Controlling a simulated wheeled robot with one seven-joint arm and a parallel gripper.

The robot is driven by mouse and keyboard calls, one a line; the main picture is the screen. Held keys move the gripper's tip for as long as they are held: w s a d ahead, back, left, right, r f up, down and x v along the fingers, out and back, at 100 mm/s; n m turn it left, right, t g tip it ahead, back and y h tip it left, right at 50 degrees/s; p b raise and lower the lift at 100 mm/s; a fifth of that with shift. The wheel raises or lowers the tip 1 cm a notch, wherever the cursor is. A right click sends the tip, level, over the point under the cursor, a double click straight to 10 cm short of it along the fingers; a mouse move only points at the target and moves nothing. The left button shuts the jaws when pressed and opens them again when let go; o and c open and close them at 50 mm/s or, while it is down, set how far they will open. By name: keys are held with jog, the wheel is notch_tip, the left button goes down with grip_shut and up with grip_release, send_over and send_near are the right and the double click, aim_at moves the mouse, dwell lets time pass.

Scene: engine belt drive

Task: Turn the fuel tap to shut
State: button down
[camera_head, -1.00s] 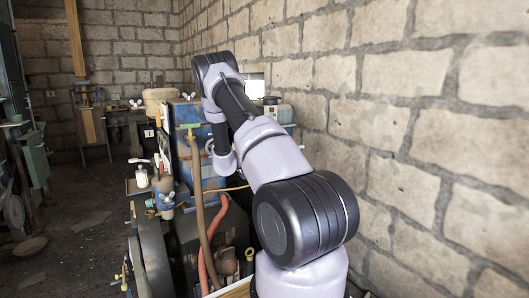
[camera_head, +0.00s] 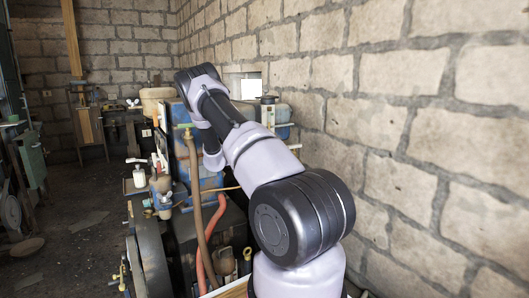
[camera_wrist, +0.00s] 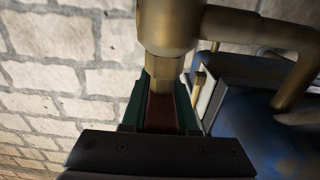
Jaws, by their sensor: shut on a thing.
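A brass fitting (camera_wrist: 170,25), which looks like the fuel tap, fills the top middle of the wrist view. A short brass stem (camera_wrist: 162,72) points from it toward my gripper (camera_wrist: 160,88). My gripper's dark green-edged fingers stand on either side of this stem and are shut on it. A brass pipe (camera_wrist: 270,32) runs right from the fitting and bends down. In the head view my arm hides the gripper and the tap, so the tap's exact angle cannot be told.
A blue tank-like body (camera_wrist: 255,130) lies close at the right of the wrist view. The head view shows the blue engine housing (camera_head: 180,112), a brown hose (camera_head: 196,180) and a red hose (camera_head: 203,270). A block wall (camera_head: 420,130) runs along the right.

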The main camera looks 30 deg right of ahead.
jog(key=c, duration=0.7)
grip_release()
jog(key=a, duration=1)
jog(key=shift+w+a, duration=0.35)
jog(key=shift+w, duration=0.05)
